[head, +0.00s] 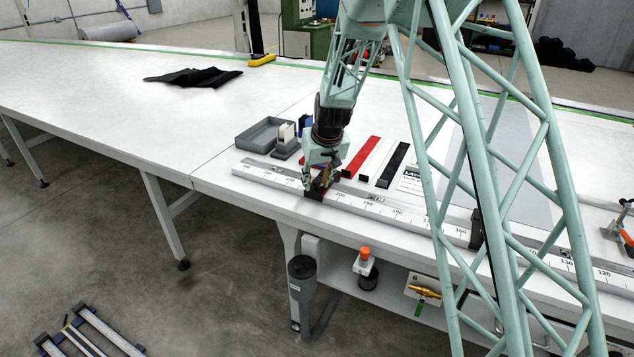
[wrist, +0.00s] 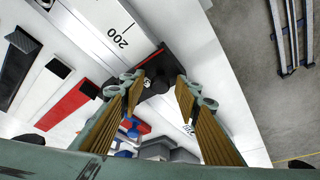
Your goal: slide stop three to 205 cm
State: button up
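The white rail (head: 400,216) carries a printed scale whose numbers fall toward the right. A black stop (head: 316,193) sits on it just left of the 200 mark; I cannot read its exact position. In the wrist view this stop (wrist: 178,58) shows a red edge facing the 200 mark and a dark knob. My gripper (head: 320,178) points down over the stop. In the wrist view its fingers (wrist: 158,82) stand apart with the knob between their tips; whether they press on it is unclear. Another dark stop (head: 476,229) sits near 160, partly behind my lattice frame.
Behind the rail lie a red bar (head: 361,157), a black bar (head: 393,165) and a grey tray (head: 265,134). A black cloth (head: 193,77) lies farther back. A red-handled clamp (head: 624,236) stands at the right. The table's left part is mostly clear.

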dwell(0.3)
jog(key=v, duration=1.2)
dwell(0.3)
jog(key=shift+s, duration=0.15)
